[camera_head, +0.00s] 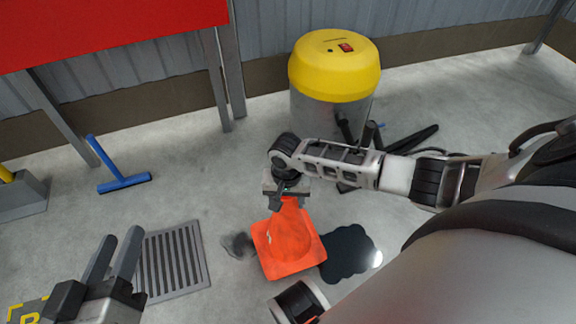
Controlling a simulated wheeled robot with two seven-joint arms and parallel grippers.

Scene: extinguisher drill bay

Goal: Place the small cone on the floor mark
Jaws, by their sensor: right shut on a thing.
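The small orange cone (289,240) is in the middle of the head view. My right gripper (286,190) is shut on its narrow top, from above. The cone's square base faces the floor and looks slightly tilted; I cannot tell whether it touches the floor. My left gripper (112,258) is at the lower left, its two fingers apart with nothing between them. A dark patch with yellow corner lines and a yellow letter (28,311), perhaps the floor mark, shows at the bottom left edge, partly hidden by my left gripper.
A floor grate (172,262) lies left of the cone. A dark puddle (348,254) lies right beside it. A yellow-topped vacuum (334,70) stands behind, with a black nozzle (414,139) nearby. A blue squeegee (124,183) and a red panel on legs (100,22) are at the left.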

